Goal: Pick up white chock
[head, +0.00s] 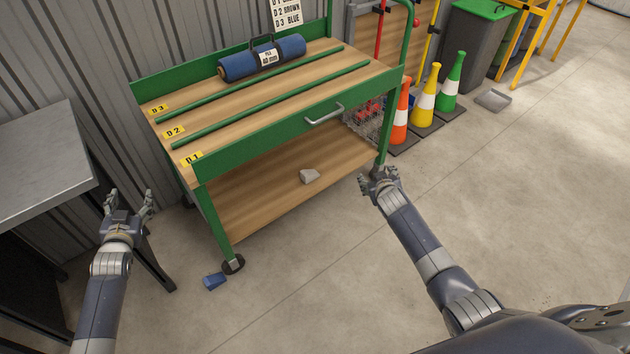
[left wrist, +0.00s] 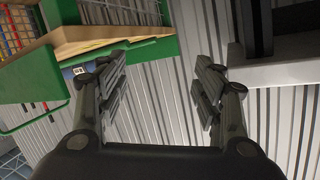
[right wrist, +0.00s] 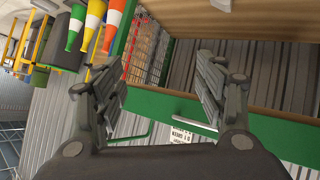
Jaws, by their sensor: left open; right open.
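The white chock (head: 309,176), a small pale wedge, lies on the wooden lower shelf (head: 260,200) of the green cart. It shows partly at the top edge of the right wrist view (right wrist: 220,5). My right gripper (head: 378,176) is open and empty, to the right of the chock and apart from it, near the cart's right front leg. My left gripper (head: 128,205) is open and empty, left of the cart, between it and the grey table. The left wrist view shows its spread fingers with nothing between them.
A blue chock (head: 213,281) lies on the floor by the cart's front left wheel. A blue roll (head: 240,66) sits on the cart top, above the shelf. A grey table (head: 45,150) stands left; orange, yellow and green cones (head: 425,98) stand right.

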